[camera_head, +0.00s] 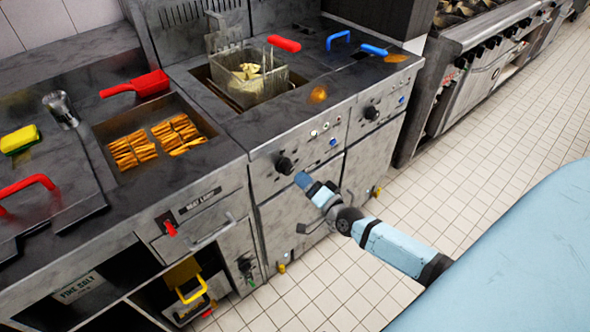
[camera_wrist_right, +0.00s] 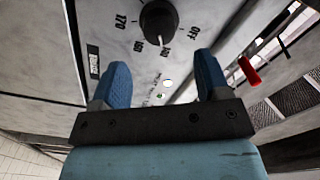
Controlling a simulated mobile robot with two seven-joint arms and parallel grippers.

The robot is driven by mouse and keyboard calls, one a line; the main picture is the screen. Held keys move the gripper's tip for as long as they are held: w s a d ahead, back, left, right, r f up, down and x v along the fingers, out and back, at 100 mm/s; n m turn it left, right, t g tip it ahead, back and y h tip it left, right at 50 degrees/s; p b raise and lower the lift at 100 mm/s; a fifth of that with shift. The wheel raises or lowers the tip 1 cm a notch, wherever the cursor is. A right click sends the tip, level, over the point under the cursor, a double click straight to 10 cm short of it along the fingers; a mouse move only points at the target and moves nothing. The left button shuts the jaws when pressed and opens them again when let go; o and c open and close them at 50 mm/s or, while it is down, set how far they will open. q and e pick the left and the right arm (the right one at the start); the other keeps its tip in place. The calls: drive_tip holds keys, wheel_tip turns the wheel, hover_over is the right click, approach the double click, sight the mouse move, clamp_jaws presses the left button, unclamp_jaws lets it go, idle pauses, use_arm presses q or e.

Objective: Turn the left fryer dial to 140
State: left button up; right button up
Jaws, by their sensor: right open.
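The left fryer dial (camera_head: 284,165) is a round black knob on the fryer's steel front panel. It shows large at the top of the right wrist view (camera_wrist_right: 159,20), with marks for 170, 160 and OFF around it. Its white pointer points down in that view, near a small number that is hard to read. My right gripper (camera_head: 303,178) is just in front of the dial, to its lower right. Its two blue fingers (camera_wrist_right: 162,65) are open and empty, and the dial lies beyond their tips, apart from them. My left gripper is not in view.
A second fryer dial (camera_head: 371,113) sits on the right panel. A wire basket with a red handle (camera_head: 284,43) stands in the left fryer well. A heat-lamp station with fries (camera_head: 133,150) is at the left. Tiled floor (camera_head: 480,160) lies open at the right.

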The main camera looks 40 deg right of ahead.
drive_tip(key=s, duration=0.6)
drive_tip(key=shift+s+d, duration=0.15)
drive_tip(key=shift+d, duration=0.1)
